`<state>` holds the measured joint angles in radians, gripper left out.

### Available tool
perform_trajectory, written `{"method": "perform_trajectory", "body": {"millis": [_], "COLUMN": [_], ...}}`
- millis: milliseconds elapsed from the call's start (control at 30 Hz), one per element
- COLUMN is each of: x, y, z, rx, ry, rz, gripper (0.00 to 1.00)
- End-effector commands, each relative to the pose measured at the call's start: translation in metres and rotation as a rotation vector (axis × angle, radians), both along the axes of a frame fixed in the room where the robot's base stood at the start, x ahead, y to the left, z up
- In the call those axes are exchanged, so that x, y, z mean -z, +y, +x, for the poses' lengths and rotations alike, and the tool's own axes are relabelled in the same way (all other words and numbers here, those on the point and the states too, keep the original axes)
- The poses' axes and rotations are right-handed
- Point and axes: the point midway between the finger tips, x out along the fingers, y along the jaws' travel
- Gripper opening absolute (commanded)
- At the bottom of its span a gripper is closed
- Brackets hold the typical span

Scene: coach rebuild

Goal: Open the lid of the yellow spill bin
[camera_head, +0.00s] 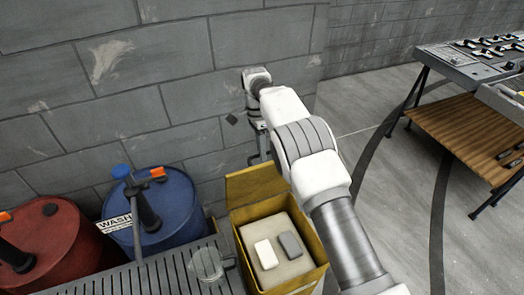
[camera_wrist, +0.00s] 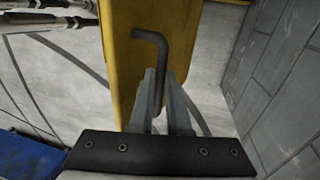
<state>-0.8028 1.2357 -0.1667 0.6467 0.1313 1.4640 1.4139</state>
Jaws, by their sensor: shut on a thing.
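The yellow spill bin (camera_head: 305,280) stands at lower middle in the head view. Its yellow lid (camera_head: 256,184) is raised at the back edge, and the bin's inside shows. In the wrist view the lid (camera_wrist: 120,60) fills the upper middle, with a dark bent handle (camera_wrist: 150,36) on it. My gripper (camera_wrist: 160,85) is shut on this handle, with a finger on each side. In the head view my gripper (camera_head: 263,155) is just behind the raised lid, partly hidden by my arm.
Inside the bin are a beige pad (camera_head: 285,272), a white block (camera_head: 266,254) and a grey block (camera_head: 290,247). Blue (camera_head: 175,205) and red (camera_head: 55,250) drums stand left. A grey block wall (camera_head: 150,80) is close behind. A workbench (camera_head: 480,140) stands right, beyond clear floor.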

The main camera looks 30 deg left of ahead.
Motion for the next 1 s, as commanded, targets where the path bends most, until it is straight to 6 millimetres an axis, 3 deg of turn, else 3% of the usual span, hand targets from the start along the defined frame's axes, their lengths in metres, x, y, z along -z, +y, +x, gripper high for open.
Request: {"method": "perform_trajectory", "body": {"millis": [67, 100, 233, 633, 1000], "x": [0.008, 0.008, 0.006, -0.002, -0.049], "y": [0.0, 0.0, 0.0, 0.001, 0.008], "z": [-0.003, -0.003, -0.002, 0.001, 0.006], "rx": [-0.001, -0.001, 0.0, -0.001, -0.001], "ry": [0.008, 0.009, 0.007, 0.001, 0.002], "rz": [-0.003, -0.004, -0.003, -0.001, 0.0], "gripper": [0.0, 0.2, 0.44, 0.45, 0.45]}}
